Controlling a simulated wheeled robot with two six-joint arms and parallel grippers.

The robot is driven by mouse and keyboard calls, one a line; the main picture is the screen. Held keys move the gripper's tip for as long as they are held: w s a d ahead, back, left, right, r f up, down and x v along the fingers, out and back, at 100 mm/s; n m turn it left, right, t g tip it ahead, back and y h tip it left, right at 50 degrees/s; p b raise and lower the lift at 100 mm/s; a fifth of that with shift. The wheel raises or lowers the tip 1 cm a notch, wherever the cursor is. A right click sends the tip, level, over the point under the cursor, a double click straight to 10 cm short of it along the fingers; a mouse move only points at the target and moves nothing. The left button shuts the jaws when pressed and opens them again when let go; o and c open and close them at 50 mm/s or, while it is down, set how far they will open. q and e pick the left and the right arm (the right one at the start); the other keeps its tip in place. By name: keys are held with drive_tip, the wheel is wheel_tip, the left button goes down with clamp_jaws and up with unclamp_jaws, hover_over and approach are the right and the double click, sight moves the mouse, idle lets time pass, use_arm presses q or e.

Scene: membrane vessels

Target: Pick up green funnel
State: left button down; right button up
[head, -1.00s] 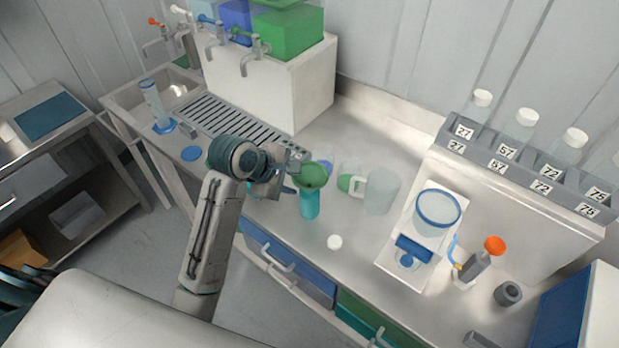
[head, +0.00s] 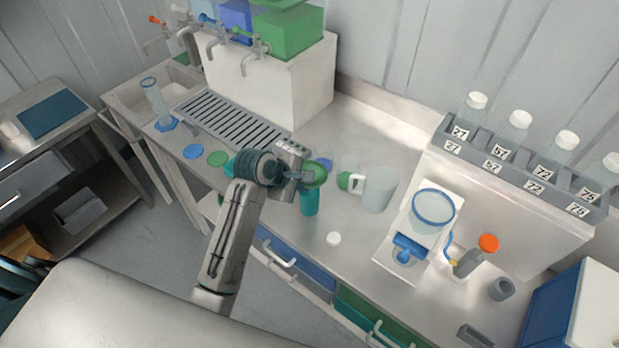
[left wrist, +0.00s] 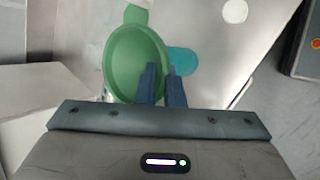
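The green funnel (head: 319,170) is at the upper part of a teal bottle (head: 309,203) on the bench. In the left wrist view the funnel's round bowl (left wrist: 122,62) faces the camera, with part of the teal bottle (left wrist: 184,62) to its right. My left gripper (head: 303,177) is at the funnel. In the left wrist view its two fingers (left wrist: 160,82) are close together, one over the bowl and one outside, with the funnel's wall between them. The funnel's spout is hidden. My right gripper is in neither view.
A white cap (head: 333,239) lies in front. Blue (head: 193,152) and green discs (head: 217,158) lie left.

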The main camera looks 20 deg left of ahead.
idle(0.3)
use_arm(q)
drive_tip(key=shift+r, duration=0.2)
wheel_tip(320, 180, up, 9)
drive_tip(key=b, duration=0.3)
drive_tip(key=shift+f, duration=0.2)
drive_tip(key=shift+r, duration=0.5)
